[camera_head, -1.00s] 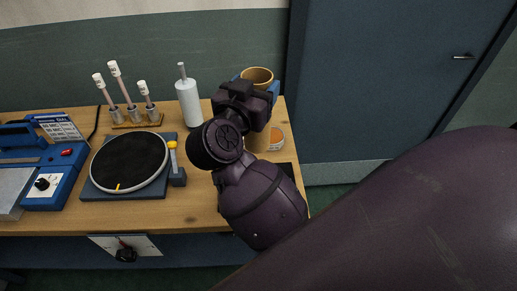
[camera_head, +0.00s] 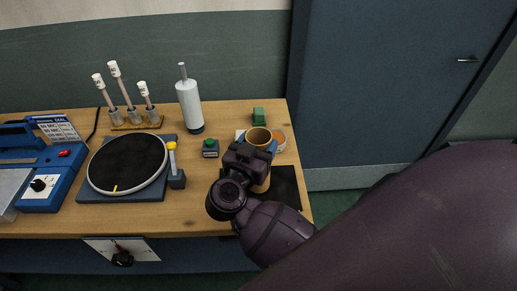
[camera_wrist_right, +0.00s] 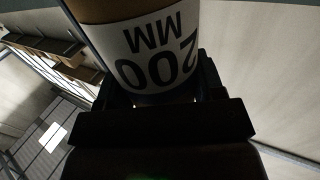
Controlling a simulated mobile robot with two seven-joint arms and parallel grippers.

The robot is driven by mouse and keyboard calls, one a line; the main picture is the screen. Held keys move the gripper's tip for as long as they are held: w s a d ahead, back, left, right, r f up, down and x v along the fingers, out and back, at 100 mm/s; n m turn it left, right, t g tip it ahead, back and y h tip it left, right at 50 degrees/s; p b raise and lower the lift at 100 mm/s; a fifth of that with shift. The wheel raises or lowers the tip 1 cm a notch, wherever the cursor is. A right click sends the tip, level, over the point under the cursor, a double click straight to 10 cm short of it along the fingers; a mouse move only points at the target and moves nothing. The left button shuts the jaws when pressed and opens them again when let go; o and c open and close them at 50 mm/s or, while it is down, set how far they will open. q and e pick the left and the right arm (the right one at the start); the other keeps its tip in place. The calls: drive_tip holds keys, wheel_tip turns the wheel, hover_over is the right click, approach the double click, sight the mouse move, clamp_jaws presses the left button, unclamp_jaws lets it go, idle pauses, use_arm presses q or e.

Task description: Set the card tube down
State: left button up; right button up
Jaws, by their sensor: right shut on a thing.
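The card tube (camera_head: 258,138) is brown and stands upright, with its open top toward the head camera. In the right wrist view the tube's white label (camera_wrist_right: 160,50) reads "200 MM" upside down and fills the space in front of the gripper (camera_wrist_right: 165,95). My left gripper is not in view.
Behind the tube are a green block (camera_head: 259,116) and a round orange-and-white item (camera_head: 279,140). A small grey box with a green top (camera_head: 210,148), a white cylinder (camera_head: 189,105) and a black turntable (camera_head: 128,163) stand to the left. The wooden table (camera_head: 205,205) has bare space in front.

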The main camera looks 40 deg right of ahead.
drive_tip(key=shift+f, duration=0.8)
drive_tip(key=o, duration=1.2)
drive_tip(key=shift+f, duration=0.1)
drive_tip(key=shift+o, duration=0.2)
drive_tip(key=v, duration=1.2)
drive_tip(key=shift+b, duration=0.35)
